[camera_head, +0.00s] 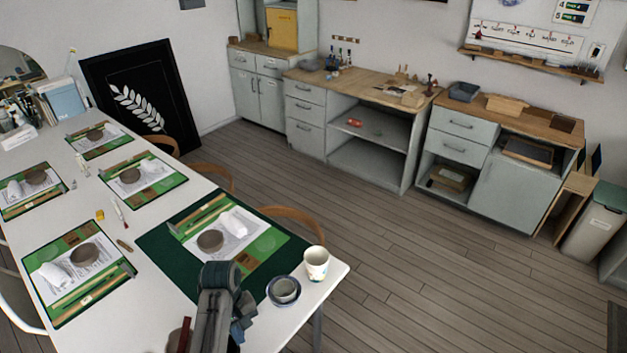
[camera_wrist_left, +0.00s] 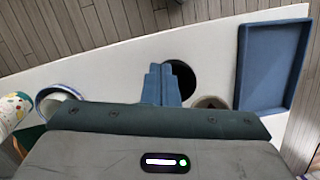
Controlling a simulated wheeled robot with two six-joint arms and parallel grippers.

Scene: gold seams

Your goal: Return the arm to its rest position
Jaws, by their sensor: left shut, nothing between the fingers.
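My left gripper (camera_head: 243,325) is at the lower middle of the head view, over the near end of the white table (camera_head: 335,272). Its fingers (camera_wrist_left: 161,84) are closed together in the wrist view, with nothing between them. A patterned cup (camera_head: 316,263) and stacked bowls (camera_head: 284,291) stand on the table to the gripper's right in the head view. The cup (camera_wrist_left: 14,110) and a bowl (camera_wrist_left: 45,98) also show at the left of the wrist view. My right gripper is in neither view.
A blue tray (camera_wrist_left: 270,65) lies on the table in the wrist view, with a dark round thing (camera_wrist_left: 183,80) beside the fingers. Several place mats with bowls, including a near one on a dark green mat (camera_head: 165,262), cover the table. Wooden floor (camera_head: 390,270) is open to the right.

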